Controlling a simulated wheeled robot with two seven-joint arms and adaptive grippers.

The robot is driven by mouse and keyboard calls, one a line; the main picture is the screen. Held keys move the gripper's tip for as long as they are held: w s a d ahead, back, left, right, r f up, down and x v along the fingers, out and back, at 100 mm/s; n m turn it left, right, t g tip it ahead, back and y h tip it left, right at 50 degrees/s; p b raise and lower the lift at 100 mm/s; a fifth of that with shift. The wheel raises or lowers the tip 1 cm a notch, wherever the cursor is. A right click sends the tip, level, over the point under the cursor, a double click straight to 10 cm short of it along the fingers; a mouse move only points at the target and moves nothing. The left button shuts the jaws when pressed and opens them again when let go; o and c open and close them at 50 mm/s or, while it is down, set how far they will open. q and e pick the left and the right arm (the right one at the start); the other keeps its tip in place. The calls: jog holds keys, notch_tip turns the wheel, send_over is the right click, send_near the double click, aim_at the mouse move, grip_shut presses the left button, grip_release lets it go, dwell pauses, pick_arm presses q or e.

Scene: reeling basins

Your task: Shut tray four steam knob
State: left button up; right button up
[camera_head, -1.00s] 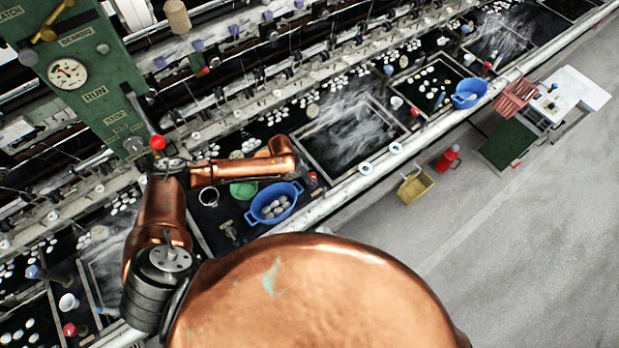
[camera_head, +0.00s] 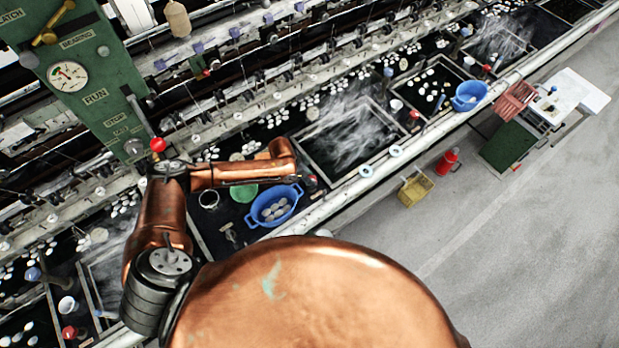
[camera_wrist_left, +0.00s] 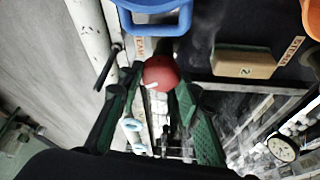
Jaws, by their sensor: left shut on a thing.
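A round red knob (camera_wrist_left: 160,73) with a small pale mark shows in the left wrist view, close to a STEAM label on the basin edge. My left gripper (camera_wrist_left: 158,88) has its green fingers on either side of the knob and is shut on it. In the head view my left gripper (camera_head: 312,184) is a small dark shape at the end of my copper arm, beside a blue basket, and the knob in it cannot be made out. My right gripper is out of view.
The blue basket (camera_head: 290,189) with pale cocoons stands close to my left gripper. A white rail (camera_head: 345,192) runs along the basin front. A steaming basin (camera_head: 352,130) lies to the right. A yellow crate (camera_head: 416,189) and red can (camera_head: 447,162) stand on the floor.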

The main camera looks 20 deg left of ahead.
pick_arm(q)
jog(key=shift+m, duration=0.3)
jog(key=m+g+b, duration=0.1)
jog(key=m+b, duration=0.2)
jog(key=shift+w+f+h, duration=0.1)
jog(key=shift+w+h, duration=0.05)
jog(key=shift+h, duration=0.25)
jog(key=shift+m+g+b, duration=0.5)
jog(key=shift+m+b, duration=0.55)
jog(key=shift+m, duration=0.15)
jog(key=o, duration=1.2)
jog(key=shift+c, duration=0.2)
jog(key=shift+a+r, duration=0.1)
jog(key=shift+r, duration=0.1)
jog(key=v, duration=0.7)
jog(key=shift+r, duration=0.15)
